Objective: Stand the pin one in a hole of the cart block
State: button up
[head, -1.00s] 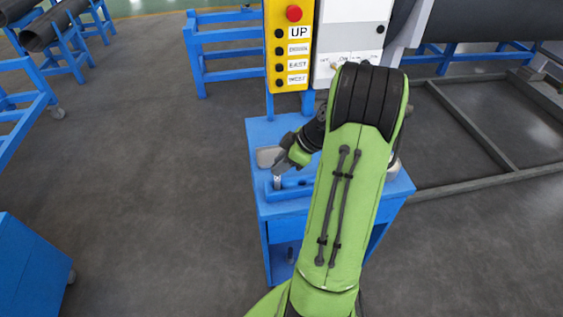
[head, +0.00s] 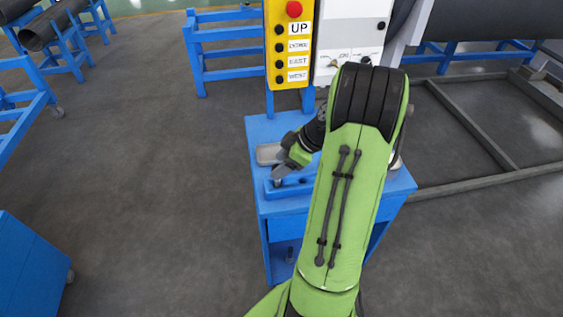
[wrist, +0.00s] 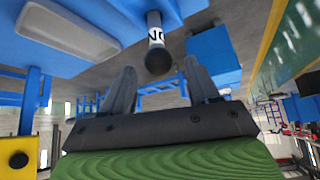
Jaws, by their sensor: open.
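The pin one (wrist: 156,38) is a pale cylinder with dark lettering and a dark rounded end. In the wrist view it sticks out of the blue cart block (wrist: 182,6), its far end hidden there. In the head view the blue cart block (head: 300,191) lies on the cart top, partly behind my arm. My gripper (head: 278,177) is at the block's left end, where the pin shows only as a small dark spot. In the wrist view my gripper (wrist: 163,76) is open, with the pin's dark end between and just beyond the fingertips, apparently untouched.
A grey shallow tray (head: 268,154) lies on the blue cart (head: 262,204) behind the block; it also shows in the wrist view (wrist: 68,30). A yellow button panel (head: 289,60) and a white box (head: 345,38) stand behind the cart.

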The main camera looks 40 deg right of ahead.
jog(key=p+v, duration=0.4)
jog(key=v, duration=1.1)
jog(key=shift+s+r, duration=0.2)
jog(key=shift+r, duration=0.05)
jog(key=w+a+r+m+g+h, duration=0.1)
jog(key=w+a+r, duration=0.2)
jog(key=a, duration=0.5)
jog(key=w+a+r+m+h, duration=0.1)
jog(key=w+a+r, duration=0.1)
jog(key=a, duration=0.6)
jog(key=s+a+m+h, duration=0.1)
jog(key=s+a+m, duration=0.3)
jog(key=s+a, duration=0.8)
jog(key=shift+a+m+t+h, duration=0.25)
jog(key=shift+m+t+h, duration=0.05)
jog(key=shift+t+h, duration=0.1)
jog(key=shift+r, duration=0.1)
